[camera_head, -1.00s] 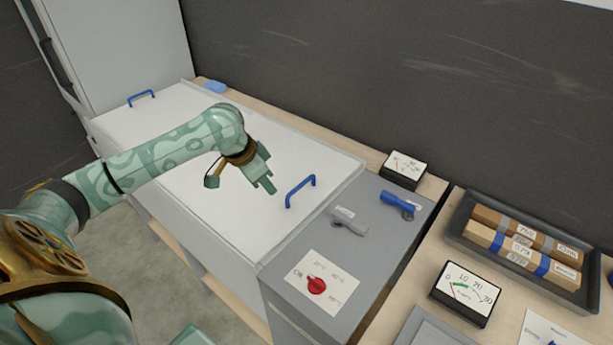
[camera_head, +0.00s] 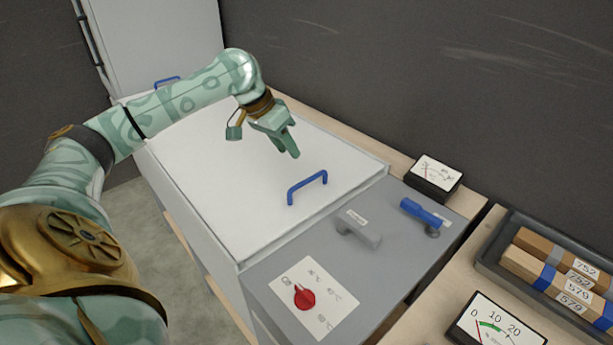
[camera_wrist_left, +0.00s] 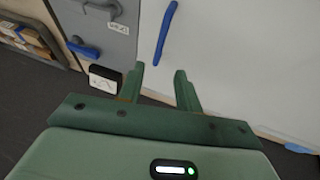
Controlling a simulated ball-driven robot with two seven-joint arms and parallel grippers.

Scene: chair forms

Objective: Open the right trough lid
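The right trough lid (camera_head: 240,200) is a flat white panel, lying shut. Its blue bar handle (camera_head: 307,187) stands near the lid's right end. My left gripper (camera_head: 294,153) is above the lid, just behind and left of the handle in the head view, and apart from it. In the left wrist view the two fingers (camera_wrist_left: 160,82) are spread with nothing between them, and the blue handle (camera_wrist_left: 165,32) shows beyond them. My right gripper is not in view.
A grey panel to the right holds a red knob (camera_head: 304,297), a grey lever (camera_head: 358,230) and a blue lever (camera_head: 424,214). A gauge (camera_head: 433,177) stands behind it. A tray of labelled bars (camera_head: 560,270) is at far right. Another blue handle (camera_head: 167,82) is at the far left.

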